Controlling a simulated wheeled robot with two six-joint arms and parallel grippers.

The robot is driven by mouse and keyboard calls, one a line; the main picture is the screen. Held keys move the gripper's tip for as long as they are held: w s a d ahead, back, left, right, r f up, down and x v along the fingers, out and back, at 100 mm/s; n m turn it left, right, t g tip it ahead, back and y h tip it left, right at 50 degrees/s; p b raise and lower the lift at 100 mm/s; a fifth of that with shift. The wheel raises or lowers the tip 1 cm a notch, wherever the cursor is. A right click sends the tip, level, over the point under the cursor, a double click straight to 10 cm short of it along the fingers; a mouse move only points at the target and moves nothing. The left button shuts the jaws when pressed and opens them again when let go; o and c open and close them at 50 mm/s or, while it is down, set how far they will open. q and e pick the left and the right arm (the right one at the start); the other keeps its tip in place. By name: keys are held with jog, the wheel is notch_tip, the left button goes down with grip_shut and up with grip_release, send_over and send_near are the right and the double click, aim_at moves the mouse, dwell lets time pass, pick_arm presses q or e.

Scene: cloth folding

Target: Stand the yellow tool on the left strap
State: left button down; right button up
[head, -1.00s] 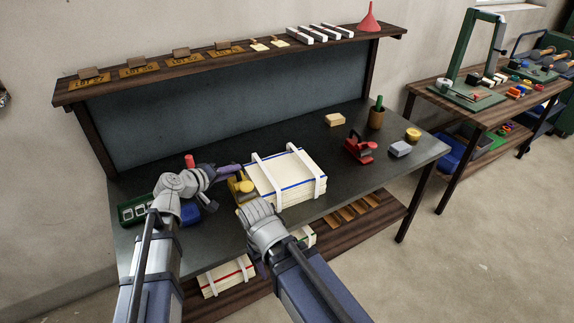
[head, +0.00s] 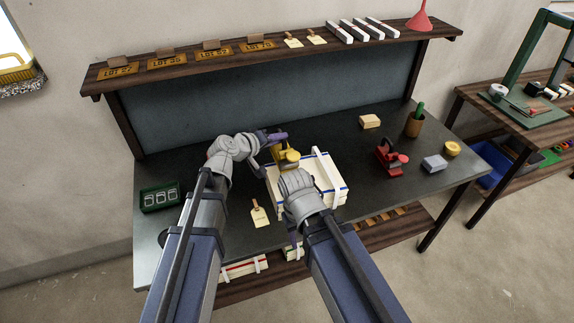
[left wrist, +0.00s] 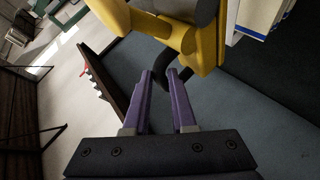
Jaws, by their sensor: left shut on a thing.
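The yellow tool (head: 288,159) is at the left end of the strapped white stack (head: 273,189) in the head view. My left gripper (head: 277,138) has its purple fingers shut on it. In the left wrist view the yellow body (left wrist: 150,27) fills the top, and the fingers (left wrist: 165,75) close on a dark part below it. The left strap is mostly hidden behind the tool and my right wrist, so I cannot tell whether the tool touches it. The right strap (head: 329,170) shows clearly. My right gripper (head: 291,223) hangs before the stack's front, its fingertips mostly hidden.
A cream tag (head: 260,214) lies left of the stack. A green tray (head: 159,198) is at the table's left. A red tool (head: 389,158), a grey block (head: 434,163), a yellow roll (head: 452,148) and a brown cup (head: 414,126) stand right.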

aim_at(277, 160)
pick_arm(q)
jog(key=shift+f+b, duration=4.05)
jog(key=shift+f, duration=0.45)
jog(key=shift+r, duration=0.1)
jog(key=c, duration=0.7)
grip_release()
jog(key=shift+c, duration=0.2)
